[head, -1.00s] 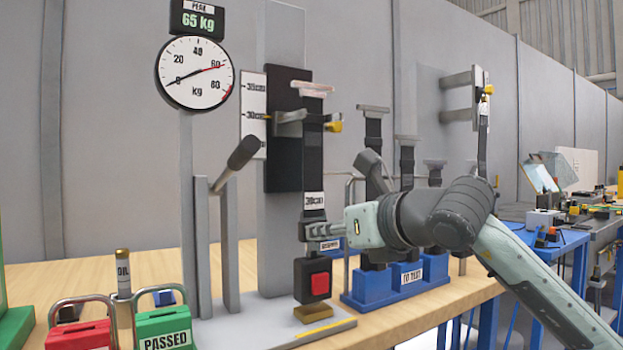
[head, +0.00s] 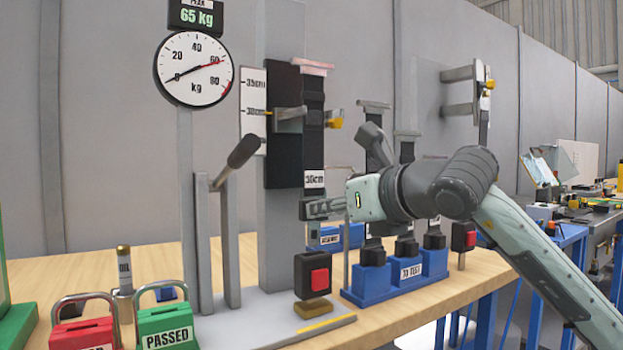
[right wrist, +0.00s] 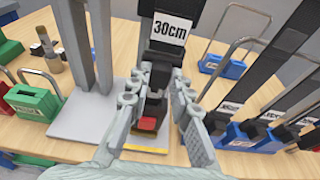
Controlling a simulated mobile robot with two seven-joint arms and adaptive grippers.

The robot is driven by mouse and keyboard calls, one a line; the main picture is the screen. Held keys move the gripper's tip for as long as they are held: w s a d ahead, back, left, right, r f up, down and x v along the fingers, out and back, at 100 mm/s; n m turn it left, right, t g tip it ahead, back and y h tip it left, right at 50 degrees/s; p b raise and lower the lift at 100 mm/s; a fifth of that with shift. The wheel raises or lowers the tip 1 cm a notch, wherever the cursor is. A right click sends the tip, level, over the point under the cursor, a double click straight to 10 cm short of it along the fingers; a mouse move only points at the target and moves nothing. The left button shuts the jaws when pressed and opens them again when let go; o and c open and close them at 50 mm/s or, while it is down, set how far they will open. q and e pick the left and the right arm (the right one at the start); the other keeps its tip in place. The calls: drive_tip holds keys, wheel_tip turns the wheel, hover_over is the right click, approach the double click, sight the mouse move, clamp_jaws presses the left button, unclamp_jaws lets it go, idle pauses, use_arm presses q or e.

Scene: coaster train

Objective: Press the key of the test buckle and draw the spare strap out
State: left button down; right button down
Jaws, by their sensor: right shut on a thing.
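The test buckle (head: 313,275), a black block with a red key, stands on the rig's base plate; it also shows below the fingers in the right wrist view (right wrist: 148,124). The dark spare strap (head: 314,150) hangs upright above it, with a white 30cm label (head: 314,180). My right gripper (head: 316,208) is shut at the strap's lower end, just below the label, with a visible gap above the buckle. The fingers hide most of the end piece they hold. My left gripper is not in view.
A dial gauge (head: 193,69) and lever (head: 235,163) stand left of the strap. Red (head: 82,334) and green (head: 167,328) padlock-shaped tags are at front left. A blue TO TEST rack (head: 408,271) with buckles stands close at right.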

drive_tip(key=s+d+b, duration=0.5)
drive_tip(key=s+d, duration=0.2)
drive_tip(key=s, duration=0.2)
drive_tip(key=shift+s, duration=0.3)
idle(1.0)
